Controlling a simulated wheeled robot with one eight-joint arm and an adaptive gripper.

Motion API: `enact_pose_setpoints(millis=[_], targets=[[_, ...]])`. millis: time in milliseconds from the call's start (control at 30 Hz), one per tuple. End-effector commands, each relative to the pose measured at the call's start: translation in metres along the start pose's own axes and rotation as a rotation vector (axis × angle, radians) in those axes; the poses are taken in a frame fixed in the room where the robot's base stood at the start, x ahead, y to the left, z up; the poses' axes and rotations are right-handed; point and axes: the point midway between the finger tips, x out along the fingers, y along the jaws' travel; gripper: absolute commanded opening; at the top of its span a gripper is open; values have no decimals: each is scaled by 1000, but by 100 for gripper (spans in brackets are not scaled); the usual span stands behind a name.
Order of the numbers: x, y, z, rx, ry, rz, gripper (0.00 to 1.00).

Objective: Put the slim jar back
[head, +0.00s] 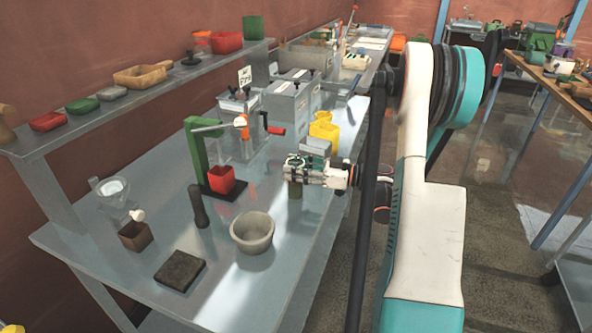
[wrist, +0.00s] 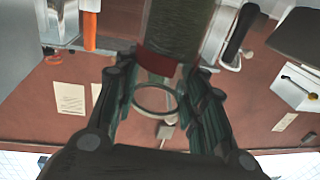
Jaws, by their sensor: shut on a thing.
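My gripper (head: 302,170) is over the right part of the grey bench, and its fingers also show in the wrist view (wrist: 162,80). It is shut on an olive-green cylinder, which I take to be the slim jar (wrist: 178,28); a reddish-brown band shows at its end between the fingers. The jar looks upright. I cannot tell whether its base touches the bench.
The grey bench (head: 125,275) carries a green stand (head: 197,155) with a red cup (head: 221,179), a grey bowl (head: 252,233), a dark pestle-like piece (head: 199,206), a brown box (head: 135,237) and a dark slab (head: 180,270). Yellow containers (head: 324,130) stand behind my gripper. A shelf (head: 35,138) runs along the wall.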

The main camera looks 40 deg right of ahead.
Motion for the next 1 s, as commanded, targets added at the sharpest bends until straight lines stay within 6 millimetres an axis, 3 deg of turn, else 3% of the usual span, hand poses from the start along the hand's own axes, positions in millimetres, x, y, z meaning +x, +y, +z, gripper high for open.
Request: enact_pose_setpoints(millis=[233,267,333,767,1000], targets=[[0,0,3,0,0,0,0],[0,0,2,0,0,0,44],[0,0,2,0,0,0,58],[0,0,-3,0,0,0,58],[-42,2,-3,0,0,5,58]])
